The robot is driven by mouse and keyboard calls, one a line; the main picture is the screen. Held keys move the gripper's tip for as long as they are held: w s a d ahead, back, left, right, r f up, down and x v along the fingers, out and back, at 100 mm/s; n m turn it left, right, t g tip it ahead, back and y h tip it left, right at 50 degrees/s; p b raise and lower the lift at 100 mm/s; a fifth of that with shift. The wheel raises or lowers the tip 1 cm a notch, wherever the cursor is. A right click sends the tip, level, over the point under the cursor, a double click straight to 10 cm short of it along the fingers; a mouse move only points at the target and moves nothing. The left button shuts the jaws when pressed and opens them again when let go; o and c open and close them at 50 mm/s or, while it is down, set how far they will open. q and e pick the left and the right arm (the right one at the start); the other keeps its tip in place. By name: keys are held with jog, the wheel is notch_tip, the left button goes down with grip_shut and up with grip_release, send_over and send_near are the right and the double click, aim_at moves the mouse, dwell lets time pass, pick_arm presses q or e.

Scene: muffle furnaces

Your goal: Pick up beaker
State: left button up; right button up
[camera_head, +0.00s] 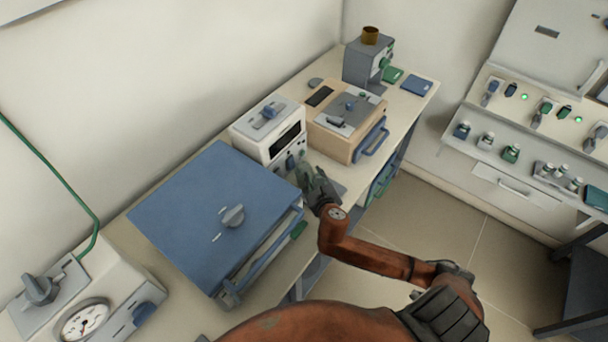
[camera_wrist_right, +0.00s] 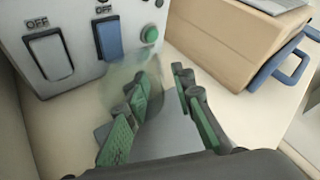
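A clear glass beaker (camera_wrist_right: 122,78) shows faintly in the right wrist view, on the bench in front of the white control box (camera_wrist_right: 70,45). My right gripper (camera_wrist_right: 162,82) has its green-padded fingers apart. The beaker overlaps the left finger in this view, and I cannot tell whether they touch. In the head view, my right gripper (camera_head: 306,175) is low over the bench, in front of the white box (camera_head: 267,130); I cannot make out the beaker there. My left gripper is not in view.
A large blue-topped furnace (camera_head: 190,210) stands left of my right gripper. A tan furnace (camera_head: 330,135) with a blue handle stands to its right. Further back are a grey device (camera_head: 362,65) and a blue pad (camera_head: 417,85). A gauge unit (camera_head: 85,318) is at lower left.

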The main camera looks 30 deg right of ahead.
jog(key=x, duration=0.3)
jog(key=shift+w+f+b, duration=0.1)
jog(key=shift+f+b, duration=0.1)
jog(key=shift+b, duration=0.15)
jog(key=shift+r, duration=0.1)
jog(key=shift+c, duration=0.2)
grip_shut()
